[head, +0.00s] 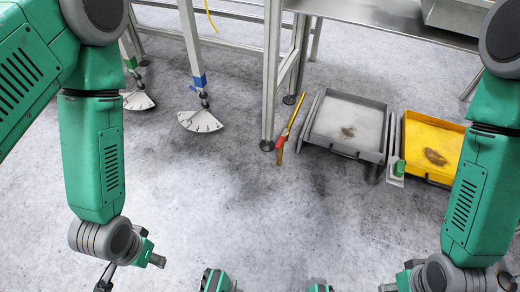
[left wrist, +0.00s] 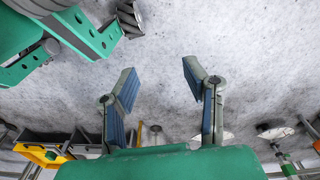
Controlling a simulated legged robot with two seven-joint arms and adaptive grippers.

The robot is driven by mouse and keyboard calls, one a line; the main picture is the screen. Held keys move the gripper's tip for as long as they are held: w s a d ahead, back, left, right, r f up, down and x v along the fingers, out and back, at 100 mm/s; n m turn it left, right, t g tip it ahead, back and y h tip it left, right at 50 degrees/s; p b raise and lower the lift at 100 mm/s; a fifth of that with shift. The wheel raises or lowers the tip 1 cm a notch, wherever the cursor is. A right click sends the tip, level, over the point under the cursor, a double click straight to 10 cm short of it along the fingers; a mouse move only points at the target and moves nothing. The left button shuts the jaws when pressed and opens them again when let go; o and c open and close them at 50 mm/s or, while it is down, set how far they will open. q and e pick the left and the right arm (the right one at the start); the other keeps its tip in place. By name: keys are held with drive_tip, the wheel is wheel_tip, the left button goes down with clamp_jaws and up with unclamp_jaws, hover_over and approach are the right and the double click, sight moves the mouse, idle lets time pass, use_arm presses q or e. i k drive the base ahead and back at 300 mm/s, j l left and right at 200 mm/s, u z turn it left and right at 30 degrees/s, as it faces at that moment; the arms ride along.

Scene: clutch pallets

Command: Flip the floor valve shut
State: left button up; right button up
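No part is labelled as the floor valve. A lever with a red grip and yellow bar (head: 283,137) lies low by the floor, left of the grey tray. A green handle (head: 399,168) sits at the left edge of the yellow tray. Two white fan-shaped plates, a nearer one (head: 200,121) and a farther one (head: 138,101), lie under posts with blue and green bands. My left gripper (left wrist: 158,72) is open and empty over bare floor; in the head view it is low at left, apart from all these. My right gripper is at the bottom right edge, mostly cut off.
A grey tray (head: 345,103) and a yellow tray (head: 420,168) stand on the floor at right, each with a dark stain. A steel table (head: 400,14) with legs stands behind. The concrete floor (head: 270,220) in front is clear.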

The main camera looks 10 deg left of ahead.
sight(278, 145)
drive_tip(key=i+j+z, duration=0.2)
drive_tip(key=i, duration=0.3)
drive_tip(key=i+j+z, duration=0.2)
drive_tip(key=i, duration=0.35)
drive_tip(key=l, duration=0.1)
